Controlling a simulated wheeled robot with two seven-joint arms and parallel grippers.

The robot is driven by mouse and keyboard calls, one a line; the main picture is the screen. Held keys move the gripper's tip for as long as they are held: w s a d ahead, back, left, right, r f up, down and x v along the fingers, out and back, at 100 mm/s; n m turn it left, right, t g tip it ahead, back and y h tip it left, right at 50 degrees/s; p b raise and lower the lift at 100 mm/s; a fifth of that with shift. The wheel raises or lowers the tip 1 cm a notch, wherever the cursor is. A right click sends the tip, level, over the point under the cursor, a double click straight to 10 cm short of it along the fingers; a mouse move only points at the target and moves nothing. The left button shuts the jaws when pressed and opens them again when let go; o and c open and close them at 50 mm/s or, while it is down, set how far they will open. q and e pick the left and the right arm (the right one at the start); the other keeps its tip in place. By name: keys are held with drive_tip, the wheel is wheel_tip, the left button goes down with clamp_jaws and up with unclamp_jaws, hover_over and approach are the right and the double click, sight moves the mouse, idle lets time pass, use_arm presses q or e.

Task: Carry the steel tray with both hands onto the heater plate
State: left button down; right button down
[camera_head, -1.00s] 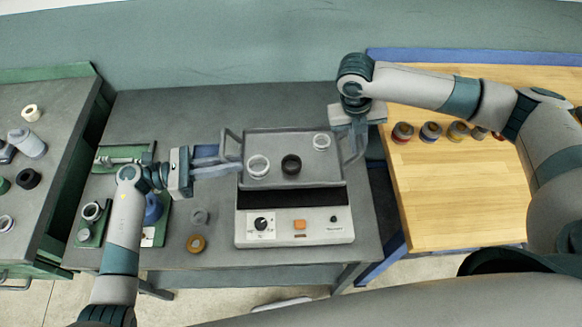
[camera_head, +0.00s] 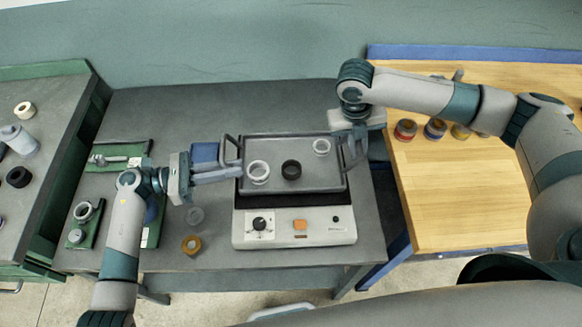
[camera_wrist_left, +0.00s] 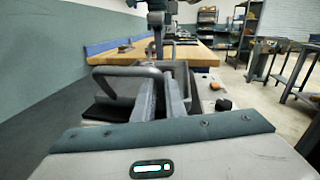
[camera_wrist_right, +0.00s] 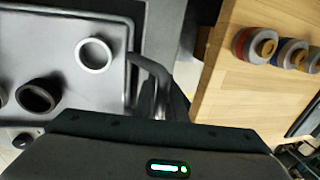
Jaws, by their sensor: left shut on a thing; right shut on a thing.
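The steel tray (camera_head: 300,180) is grey and shallow, with a loop handle on each side. It holds two light rings, one (camera_head: 258,172) at the left and one (camera_head: 321,147) at the back right, and a black ring (camera_head: 291,169) in the middle. The tray is above the heater plate (camera_head: 294,227); whether it touches the plate's dark top I cannot tell. My left gripper (camera_head: 238,171) is shut on the left handle (camera_wrist_left: 125,75). My right gripper (camera_head: 352,150) is shut on the right handle (camera_wrist_right: 150,70); its fingertips are mostly hidden in the head view.
A wooden table (camera_head: 455,185) with several coloured rings stands at the right. At the left are a green-edged bench (camera_head: 60,130) and a green fixture (camera_head: 90,212).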

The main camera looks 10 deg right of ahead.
use_arm(q)
drive_tip(key=shift+f+b, duration=0.5)
drive_tip(key=shift+f, duration=0.1)
use_arm(e)
drive_tip(key=shift+f, duration=0.6)
use_arm(q)
drive_tip(key=c, duration=1.8)
unclamp_jaws()
use_arm(e)
drive_tip(key=c, duration=1.8)
unclamp_jaws()
use_arm(q)
drive_tip(key=shift+a, duration=0.15)
drive_tip(key=a, duration=0.7)
drive_tip(key=shift+a, duration=0.15)
use_arm(e)
drive_tip(key=shift+r, duration=0.15)
drive_tip(key=v, duration=1.2)
use_arm(q)
drive_tip(key=shift+s, duration=0.15)
use_arm(e)
drive_tip(key=shift+s, duration=0.1)
